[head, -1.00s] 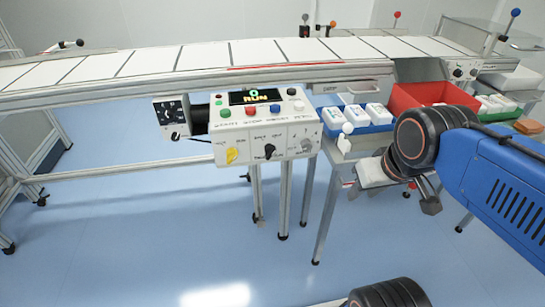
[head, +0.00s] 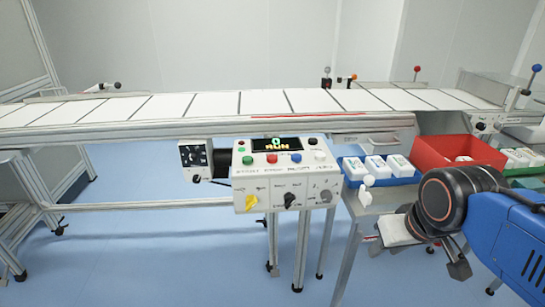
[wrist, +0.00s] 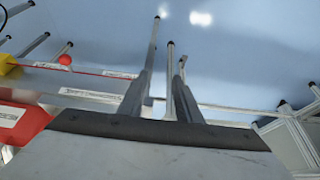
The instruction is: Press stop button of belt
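The control panel (head: 287,178) is a light grey box hanging under the front of the belt (head: 240,105). Its top row has a green button (head: 247,160), a red button (head: 272,158), a blue button (head: 296,158) and a white one (head: 320,156). The labels under them are too small to read surely. A lit display (head: 275,144) above them appears to read RUN. My gripper (head: 428,246) is right of the panel and lower, apart from it. A pale flat piece shows at its left side. A grey-white surface fills the wrist view's bottom; whether my gripper holds something is unclear.
Right of the panel, a side table holds a blue tray (head: 352,172) of white packs and a red bin (head: 440,150). A white knobbed part (head: 366,182) stands between panel and gripper. The floor (head: 200,255) before the panel is clear.

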